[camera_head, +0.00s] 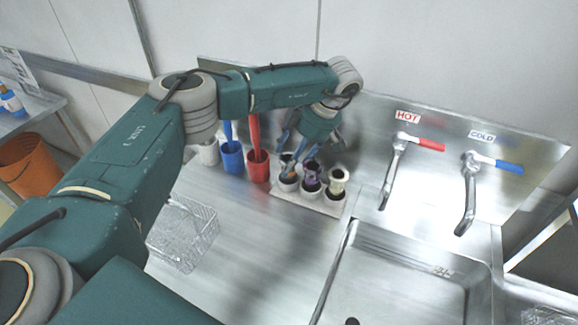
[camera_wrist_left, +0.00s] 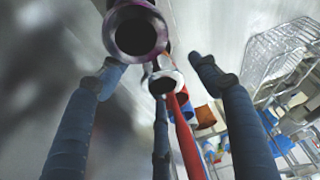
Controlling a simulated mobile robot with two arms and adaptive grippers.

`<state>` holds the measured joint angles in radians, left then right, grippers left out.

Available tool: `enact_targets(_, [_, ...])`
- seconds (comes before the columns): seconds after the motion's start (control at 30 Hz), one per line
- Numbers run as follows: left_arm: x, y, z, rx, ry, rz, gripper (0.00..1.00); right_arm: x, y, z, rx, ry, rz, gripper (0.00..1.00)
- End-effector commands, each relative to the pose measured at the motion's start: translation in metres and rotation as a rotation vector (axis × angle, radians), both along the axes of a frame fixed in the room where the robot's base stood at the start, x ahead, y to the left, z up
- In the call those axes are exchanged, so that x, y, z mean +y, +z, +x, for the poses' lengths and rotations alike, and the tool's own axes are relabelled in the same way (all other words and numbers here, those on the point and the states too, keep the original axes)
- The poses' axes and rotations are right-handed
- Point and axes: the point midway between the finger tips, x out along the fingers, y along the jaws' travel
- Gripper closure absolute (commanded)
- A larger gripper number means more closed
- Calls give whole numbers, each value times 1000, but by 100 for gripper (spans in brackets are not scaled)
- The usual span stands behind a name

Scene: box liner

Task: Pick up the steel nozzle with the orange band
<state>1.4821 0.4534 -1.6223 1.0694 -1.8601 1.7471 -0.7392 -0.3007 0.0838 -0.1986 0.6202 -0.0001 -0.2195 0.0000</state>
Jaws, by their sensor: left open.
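The steel nozzle with the orange band (camera_head: 288,182) stands at the left end of a row of nozzles in a white rack (camera_head: 333,209). My left gripper (camera_head: 302,150) is open, reaching down over that end of the row, and its fingers partly hide the nozzle. In the left wrist view, a steel nozzle (camera_wrist_left: 162,84) with a round open mouth shows between the spread fingers of the gripper (camera_wrist_left: 155,72). The orange band is not clear there. I cannot tell whether any finger touches the nozzle. My right gripper is not in view.
A purple nozzle (camera_head: 311,172) stands close beside it, also large in the wrist view (camera_wrist_left: 137,32). A cream nozzle (camera_head: 337,184) is at the right end. Blue (camera_head: 231,158) and red (camera_head: 257,166) cups with upright handles stand left. A wire basket (camera_head: 184,235) and sink (camera_head: 400,270) lie nearer.

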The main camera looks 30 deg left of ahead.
Motion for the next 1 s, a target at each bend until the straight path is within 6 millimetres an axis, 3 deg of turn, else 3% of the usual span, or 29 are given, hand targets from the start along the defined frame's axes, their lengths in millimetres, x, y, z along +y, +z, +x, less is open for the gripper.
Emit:
enact_targets(0.03, [3, -4, -2, 4, 2, 0, 37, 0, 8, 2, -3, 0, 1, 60])
enact_targets(0.2, [8, -18, -2, 0, 0, 0, 37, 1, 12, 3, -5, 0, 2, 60])
enact_targets(0.4, [8, -20, -2, -1, 0, 0, 37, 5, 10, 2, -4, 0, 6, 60])
enact_targets(0.43, [8, -20, -2, -1, 0, 0, 39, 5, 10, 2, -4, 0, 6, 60])
enact_targets(0.7, [8, -19, -2, 0, 0, 0, 90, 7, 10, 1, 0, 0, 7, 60])
enact_targets(1.0, [9, -19, -2, 1, 1, 2, 90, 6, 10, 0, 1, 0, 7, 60])
